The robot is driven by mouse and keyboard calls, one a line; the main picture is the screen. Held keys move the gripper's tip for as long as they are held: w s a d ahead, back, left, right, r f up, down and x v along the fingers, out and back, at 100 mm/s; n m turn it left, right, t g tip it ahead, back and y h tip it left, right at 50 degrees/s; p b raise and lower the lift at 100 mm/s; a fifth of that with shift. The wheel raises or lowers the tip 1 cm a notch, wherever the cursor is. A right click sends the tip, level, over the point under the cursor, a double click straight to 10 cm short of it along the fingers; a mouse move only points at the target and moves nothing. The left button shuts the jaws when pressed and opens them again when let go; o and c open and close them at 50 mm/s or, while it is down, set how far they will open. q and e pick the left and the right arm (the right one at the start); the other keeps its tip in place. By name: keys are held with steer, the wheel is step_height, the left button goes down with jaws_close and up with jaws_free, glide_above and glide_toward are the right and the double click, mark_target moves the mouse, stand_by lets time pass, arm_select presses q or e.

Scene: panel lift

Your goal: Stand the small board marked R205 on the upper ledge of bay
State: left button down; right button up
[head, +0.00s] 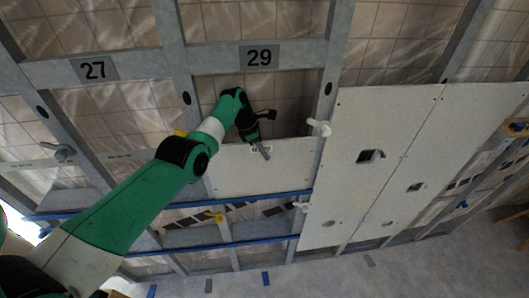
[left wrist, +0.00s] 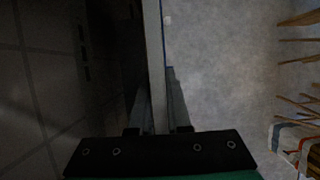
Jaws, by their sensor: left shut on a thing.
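The small white board (head: 265,175) is in the bay under the plate 29 (head: 260,57), between two metal studs. A small label shows at its top edge, partly covered by my gripper, so I cannot read it fully. My left gripper (head: 262,150) is shut on the board's top edge. In the left wrist view the board (left wrist: 154,60) is seen edge-on between the two fingers (left wrist: 158,115). The board's lower edge is close to the upper blue ledge (head: 150,205); I cannot tell whether it touches. My right gripper is not in view.
Large white panels (head: 375,150) cover the wall to the right. A white clip (head: 319,127) sits on the right stud, another (head: 302,206) lower down. A yellow clip (head: 215,217) is below the upper ledge. A lower blue ledge (head: 210,246) runs beneath. Plate 27 (head: 95,69) marks the left bay.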

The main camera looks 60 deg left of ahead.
mark_target(265, 145)
arm_select(q)
steer(key=shift+r, duration=0.15)
steer(key=c, duration=0.8)
jaws_free()
steer(key=shift+w, duration=0.1)
steer(key=shift+r+p, duration=1.4)
steer(key=shift+p, duration=0.2)
